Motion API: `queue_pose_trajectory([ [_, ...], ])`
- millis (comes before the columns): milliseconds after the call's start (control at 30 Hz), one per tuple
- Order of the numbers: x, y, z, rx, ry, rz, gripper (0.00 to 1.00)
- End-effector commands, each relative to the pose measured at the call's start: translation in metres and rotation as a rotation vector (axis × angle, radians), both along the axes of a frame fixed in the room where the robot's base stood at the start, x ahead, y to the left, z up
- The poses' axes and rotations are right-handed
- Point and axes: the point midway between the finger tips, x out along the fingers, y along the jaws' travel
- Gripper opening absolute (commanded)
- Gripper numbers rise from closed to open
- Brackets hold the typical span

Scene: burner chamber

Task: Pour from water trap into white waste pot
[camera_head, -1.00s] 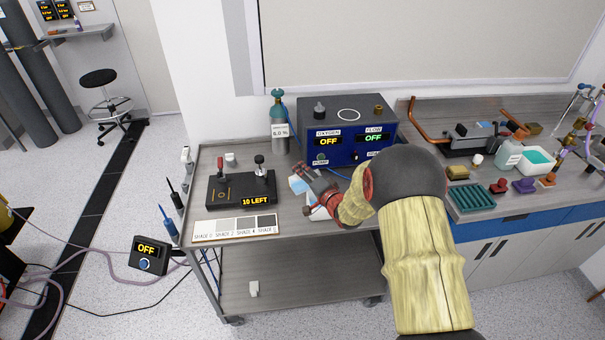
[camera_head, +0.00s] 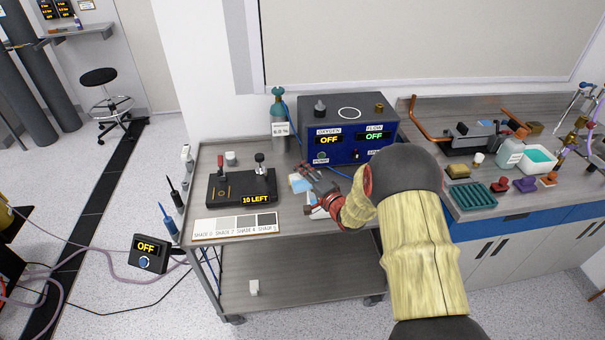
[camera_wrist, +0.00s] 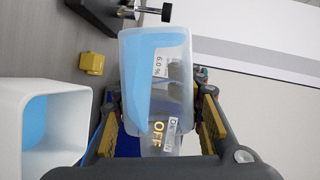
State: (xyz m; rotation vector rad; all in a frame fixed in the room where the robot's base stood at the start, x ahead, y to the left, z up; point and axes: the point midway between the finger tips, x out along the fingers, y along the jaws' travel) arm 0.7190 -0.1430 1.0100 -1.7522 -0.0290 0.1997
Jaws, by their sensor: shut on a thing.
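My gripper (camera_head: 318,182) is shut on the water trap (camera_wrist: 172,75), a clear, translucent container. The trap sits between the two fingers in the wrist view (camera_wrist: 160,112). Blue water lies along its left side with a slanting edge, so the trap looks strongly tilted. In the head view the trap is a small light-blue shape (camera_head: 299,183). The white waste pot (camera_wrist: 78,103) is beside the trap at lower left in the wrist view, apart from it in the picture, with blue showing inside. In the head view the pot (camera_head: 317,212) is partly hidden behind my gripper.
The blue control box (camera_head: 345,128) stands behind on the grey cart (camera_head: 225,255). A black press-like device (camera_head: 228,188) and a shade card (camera_head: 235,226) lie to the left. A grey-teal cylinder (camera_head: 279,108) stands at the back. A small yellow block (camera_wrist: 92,63) shows in the wrist view.

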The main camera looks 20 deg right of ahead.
Motion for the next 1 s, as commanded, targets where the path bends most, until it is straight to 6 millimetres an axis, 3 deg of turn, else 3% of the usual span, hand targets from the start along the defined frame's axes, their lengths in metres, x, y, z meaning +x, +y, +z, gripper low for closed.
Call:
queue_pose_trajectory([
  [1000, -0.0005, -0.002, -0.0072, 0.162, -0.04, 0.0, 0.0],
])
